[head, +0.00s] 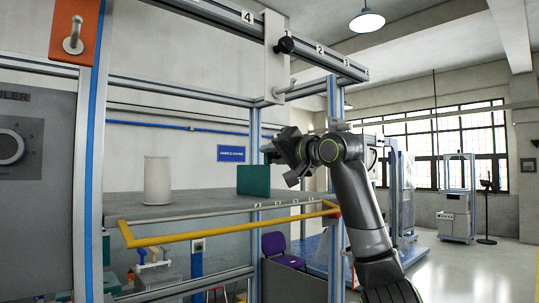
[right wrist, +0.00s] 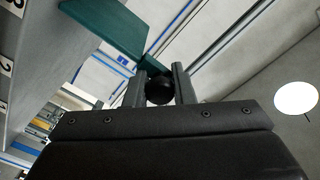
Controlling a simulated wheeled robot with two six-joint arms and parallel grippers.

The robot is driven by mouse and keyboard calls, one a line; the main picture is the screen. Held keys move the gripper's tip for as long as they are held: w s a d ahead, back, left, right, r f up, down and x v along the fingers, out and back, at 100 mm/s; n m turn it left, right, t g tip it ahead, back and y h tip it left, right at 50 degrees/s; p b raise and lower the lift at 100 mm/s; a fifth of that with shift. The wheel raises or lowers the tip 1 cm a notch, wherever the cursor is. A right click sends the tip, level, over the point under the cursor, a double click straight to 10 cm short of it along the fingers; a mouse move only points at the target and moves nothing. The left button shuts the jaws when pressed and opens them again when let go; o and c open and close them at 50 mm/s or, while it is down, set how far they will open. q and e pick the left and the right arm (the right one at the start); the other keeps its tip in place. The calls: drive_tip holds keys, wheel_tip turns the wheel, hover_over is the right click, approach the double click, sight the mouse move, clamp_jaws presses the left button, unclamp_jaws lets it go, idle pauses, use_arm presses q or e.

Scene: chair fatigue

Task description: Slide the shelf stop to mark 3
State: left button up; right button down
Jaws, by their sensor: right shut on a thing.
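The shelf stop is a dark green upright plate (head: 253,180) standing on the grey shelf (head: 185,208), near its right part. In the right wrist view the green stop (right wrist: 105,25) shows at the upper left, with a narrow green strip running down beside the fingers. My right gripper (head: 274,160) is at the right side of the stop. In the right wrist view its two fingers (right wrist: 161,87) are shut on a round black knob (right wrist: 159,91). Small number labels (head: 278,204) run along the shelf's front edge. My left gripper is not in view.
A white cylinder (head: 157,180) stands on the shelf left of the stop. A yellow rail (head: 190,235) runs in front of the shelf. A blue-edged post (head: 96,150) stands at the left.

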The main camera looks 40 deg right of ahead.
drive_tip(key=c, duration=1.2)
unclamp_jaws()
drive_tip(key=shift+s, duration=0.1)
drive_tip(key=shift+s+b, duration=0.25)
drive_tip(key=shift+b, duration=0.05)
drive_tip(key=s+d+b, duration=0.1)
drive_tip(key=s+b, duration=0.6)
drive_tip(key=s, duration=0.9)
drive_tip(key=shift+s+d, duration=0.2)
drive_tip(key=shift+s, duration=0.15)
